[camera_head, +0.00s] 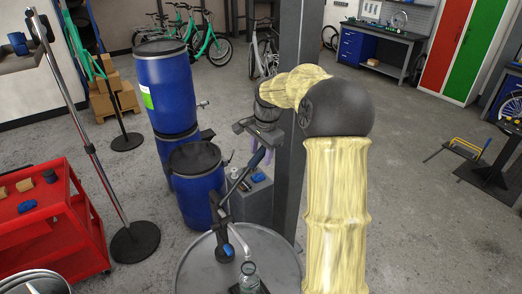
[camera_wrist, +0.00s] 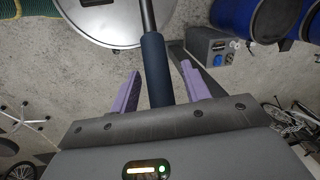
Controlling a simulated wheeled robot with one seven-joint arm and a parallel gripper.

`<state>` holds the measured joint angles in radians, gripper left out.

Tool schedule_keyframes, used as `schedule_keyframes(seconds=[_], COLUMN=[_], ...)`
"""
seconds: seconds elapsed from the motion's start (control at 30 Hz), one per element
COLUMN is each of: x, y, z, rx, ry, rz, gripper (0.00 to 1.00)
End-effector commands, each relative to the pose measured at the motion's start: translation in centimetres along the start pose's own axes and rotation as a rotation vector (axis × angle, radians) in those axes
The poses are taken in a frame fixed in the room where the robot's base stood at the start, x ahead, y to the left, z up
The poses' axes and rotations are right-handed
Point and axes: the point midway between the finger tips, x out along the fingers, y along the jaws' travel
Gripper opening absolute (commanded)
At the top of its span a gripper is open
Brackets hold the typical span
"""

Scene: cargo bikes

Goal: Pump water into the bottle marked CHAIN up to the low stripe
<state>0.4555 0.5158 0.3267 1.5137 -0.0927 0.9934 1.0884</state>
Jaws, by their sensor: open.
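A dark hand pump (camera_head: 224,232) with a blue part stands on the grey drum lid (camera_head: 200,262) at the bottom middle. Its lever slants up to a dark blue grip (camera_head: 256,160) near my gripper.
Blue barrels (camera_head: 163,85) stand left of my arm. A grey box (camera_head: 250,203) is behind the pump; it also shows in the wrist view (camera_wrist: 212,48). A red cart (camera_head: 60,235) and a stand pole (camera_head: 90,140) are at left. A grey post (camera_head: 290,185) rises close beside the gripper.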

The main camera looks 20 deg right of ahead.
Motion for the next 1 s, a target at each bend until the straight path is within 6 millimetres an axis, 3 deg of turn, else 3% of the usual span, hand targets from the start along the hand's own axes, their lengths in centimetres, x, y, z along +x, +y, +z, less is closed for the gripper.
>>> schedule_keyframes(seconds=[0.3, 0.57, 1.0], x=[0.41, 0.40, 0.79], y=[0.09, 0.10, -0.30], z=[-0.11, -0.14, 0.39], rx=[0.002, 0.003, -0.007], ry=[0.000, 0.000, -0.028], rz=[0.000, 0.000, -0.003], gripper=[0.47, 0.00, 0.00])
